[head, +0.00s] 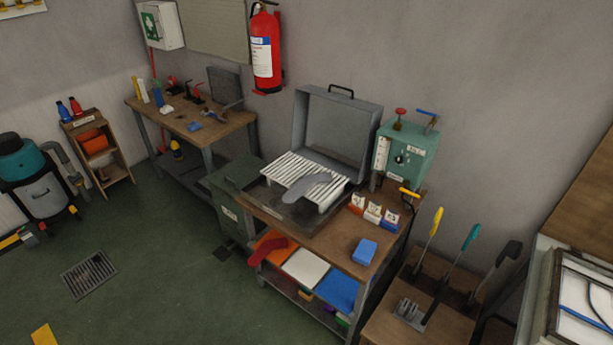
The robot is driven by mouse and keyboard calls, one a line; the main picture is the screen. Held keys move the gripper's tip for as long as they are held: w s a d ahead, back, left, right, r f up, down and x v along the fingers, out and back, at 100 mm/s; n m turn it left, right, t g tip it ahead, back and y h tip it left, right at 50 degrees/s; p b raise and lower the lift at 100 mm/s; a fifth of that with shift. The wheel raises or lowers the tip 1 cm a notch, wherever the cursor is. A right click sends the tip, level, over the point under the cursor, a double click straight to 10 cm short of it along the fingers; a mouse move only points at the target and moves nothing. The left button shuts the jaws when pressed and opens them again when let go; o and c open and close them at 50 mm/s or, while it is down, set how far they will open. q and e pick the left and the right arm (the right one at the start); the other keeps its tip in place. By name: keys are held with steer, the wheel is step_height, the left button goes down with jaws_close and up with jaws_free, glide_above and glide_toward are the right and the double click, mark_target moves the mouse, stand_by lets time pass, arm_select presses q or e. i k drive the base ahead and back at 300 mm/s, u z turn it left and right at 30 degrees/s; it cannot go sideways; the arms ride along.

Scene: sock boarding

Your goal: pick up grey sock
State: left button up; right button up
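A grey sock-shaped piece (306,187) lies across the white slatted rack (290,172) of an open grey press (338,128) on the middle bench. Neither of my grippers shows in the head view, and nothing touches the grey piece.
A blue block (364,251) and small labelled boxes (373,212) sit on the right side. A green control box (407,152) stands behind. Upright levers (469,238) stand at right. Green floor is open at left.

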mark_target(305, 183)
steer(key=u, duration=0.4)
steer(key=k, duration=0.5)
steer(key=u, duration=1.4)
steer(key=i, duration=0.9)
steer(key=z, duration=0.7)
steer(key=i, duration=0.55)
steer(key=z, duration=0.7)
